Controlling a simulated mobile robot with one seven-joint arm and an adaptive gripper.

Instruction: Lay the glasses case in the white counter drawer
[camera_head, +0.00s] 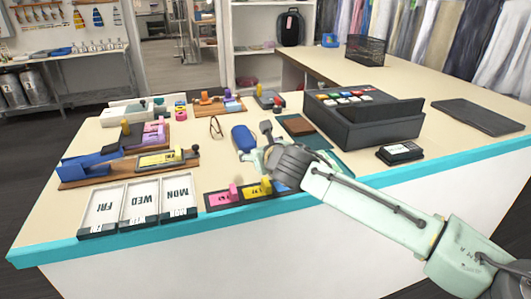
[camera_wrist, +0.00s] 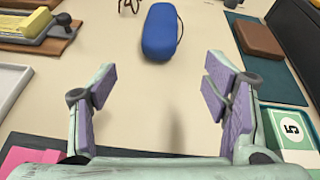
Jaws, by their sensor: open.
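The blue glasses case (camera_head: 242,138) lies on the cream counter top (camera_head: 206,172), beside a pair of glasses (camera_head: 216,127). In the wrist view the case (camera_wrist: 160,32) is at the top middle, ahead of my fingers, with a thin dark cord along its right side. My gripper (camera_head: 256,146) is low over the counter near the case. In the wrist view my gripper (camera_wrist: 160,90) has its purple-padded fingers spread wide with nothing between them. The counter has a white front (camera_head: 210,265) below a teal edge; I cannot make out an open drawer there.
Day-labelled white trays (camera_head: 138,206) and pink and yellow blocks (camera_head: 256,190) line the front edge. A brown wallet (camera_head: 299,125) lies on a teal mat right of the case. A black cash register (camera_head: 365,127) stands farther right. Wooden racks with blocks (camera_head: 130,165) are left.

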